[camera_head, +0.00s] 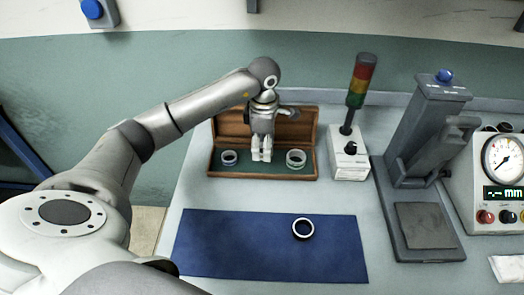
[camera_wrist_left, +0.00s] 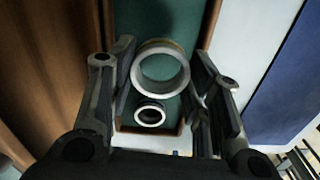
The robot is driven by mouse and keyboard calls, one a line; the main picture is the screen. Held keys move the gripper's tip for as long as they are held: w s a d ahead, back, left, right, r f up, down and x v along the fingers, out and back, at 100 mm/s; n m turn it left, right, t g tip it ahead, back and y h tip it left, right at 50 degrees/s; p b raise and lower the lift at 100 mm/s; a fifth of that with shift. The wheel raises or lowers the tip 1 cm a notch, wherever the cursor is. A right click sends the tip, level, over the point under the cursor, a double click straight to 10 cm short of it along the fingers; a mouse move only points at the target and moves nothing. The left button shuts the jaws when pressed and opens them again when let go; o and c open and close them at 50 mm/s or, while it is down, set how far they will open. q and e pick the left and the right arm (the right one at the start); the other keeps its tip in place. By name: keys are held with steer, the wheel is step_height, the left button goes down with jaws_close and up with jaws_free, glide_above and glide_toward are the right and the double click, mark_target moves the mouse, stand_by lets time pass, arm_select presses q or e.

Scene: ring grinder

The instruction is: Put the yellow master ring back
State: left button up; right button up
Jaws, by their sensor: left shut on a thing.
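My left gripper (camera_head: 262,157) points down into the middle of the open wooden case (camera_head: 262,177), between two rings in it. In the left wrist view, its fingers (camera_wrist_left: 160,82) are shut on a pale ring with a yellowish-brown band, the yellow master ring (camera_wrist_left: 160,88). The fingers hide this ring in the head view. I cannot tell whether it touches the case's green lining. A smaller ring (camera_head: 229,157) sits in the left part of the case; it also shows in the left wrist view (camera_wrist_left: 150,124). A pale, greenish ring (camera_head: 296,165) sits on the right.
A dark ring with a bright rim (camera_head: 303,237) lies on the blue mat (camera_head: 240,250). A signal light box (camera_head: 348,165) stands close to the case's right side. Further right are a grey stand (camera_head: 430,240) and a dial gauge unit (camera_head: 503,160).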

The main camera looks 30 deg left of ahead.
mark_target(262, 154)
arm_select(q)
steer(key=f, duration=0.1)
steer(key=f+p, duration=0.1)
steer(key=f, duration=0.1)
steer(key=shift+w+a+f+p, duration=0.1)
steer(key=shift+a+p, duration=0.2)
steer(key=shift+p, duration=0.1)
steer(key=shift+f, duration=0.45)
steer(key=o, duration=1.1)
arm_select(e)
steer(key=shift+s+r, duration=0.7)
steer(key=shift+s, duration=0.15)
